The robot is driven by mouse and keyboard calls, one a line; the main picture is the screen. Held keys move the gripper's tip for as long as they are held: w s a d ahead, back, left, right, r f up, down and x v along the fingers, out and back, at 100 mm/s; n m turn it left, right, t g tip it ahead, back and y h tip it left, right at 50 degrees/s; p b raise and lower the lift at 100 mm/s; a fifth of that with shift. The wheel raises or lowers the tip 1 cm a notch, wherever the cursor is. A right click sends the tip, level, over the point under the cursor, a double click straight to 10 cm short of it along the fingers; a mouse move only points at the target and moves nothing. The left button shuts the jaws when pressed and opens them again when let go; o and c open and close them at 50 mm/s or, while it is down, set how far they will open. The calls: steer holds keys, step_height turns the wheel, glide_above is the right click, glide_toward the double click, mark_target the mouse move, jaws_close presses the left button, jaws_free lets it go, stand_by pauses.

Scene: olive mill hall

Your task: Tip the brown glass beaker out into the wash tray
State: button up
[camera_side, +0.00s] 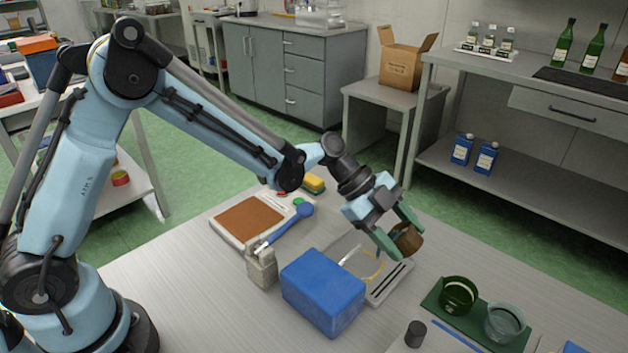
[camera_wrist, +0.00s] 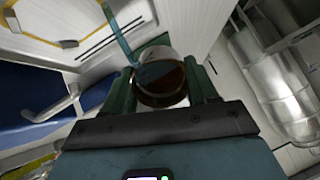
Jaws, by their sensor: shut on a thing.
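My gripper (camera_side: 399,233) is shut on the brown glass beaker (camera_side: 408,239), which is tilted and held above the table. In the wrist view the beaker (camera_wrist: 160,92) sits between the green fingers of my gripper (camera_wrist: 163,85), with some teal inside. A narrow teal streak (camera_wrist: 117,36) runs from its mouth; I cannot tell for sure whether it is pouring liquid. The pale grey wash tray (camera_side: 401,279) with dark slots lies below and left of the beaker. A thin yellow loop (camera_side: 375,265) lies in it.
A blue box (camera_side: 322,292) stands close in front of the tray. A beige holder (camera_side: 262,268) with a blue brush is left of it. A green mat (camera_side: 472,318) carries a dark green glass and a clear glass at right. A small black cylinder (camera_side: 415,334) stands near the front.

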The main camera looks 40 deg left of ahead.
steer(key=shift+r+h, duration=0.1)
steer(key=shift+h, duration=0.4)
stand_by(0.4)
steer(key=shift+a+r+t+h, duration=0.2)
steer(key=shift+r+t+h, duration=0.2)
steer(key=shift+r+h, duration=0.45)
stand_by(0.5)
steer(key=shift+a+r+t+h, duration=0.2)
steer(key=shift+t+h, duration=0.1)
steer(key=shift+h, duration=0.55)
stand_by(0.6)
steer(key=shift+s+a+r+h, duration=0.25)
steer(key=shift+a+r+h, duration=0.5)
steer(key=shift+r, duration=0.2)
stand_by(0.4)
steer(key=shift+a+r+t+h, duration=0.15)
steer(key=shift+r+t+h, duration=0.35)
steer(key=shift+r+h, duration=0.85)
steer(key=f+y, duration=0.1)
steer(key=d+f+y, duration=0.1)
steer(key=f+g+y, duration=0.1)
steer(key=f, duration=0.1)
steer(key=shift+w+d+y, duration=0.1)
steer(key=shift+d+y, duration=0.3)
steer(key=shift+w+f+y, duration=0.1)
steer(key=shift+f+y, duration=0.2)
steer(key=shift+f, duration=0.05)
steer(key=shift+d, duration=0.1)
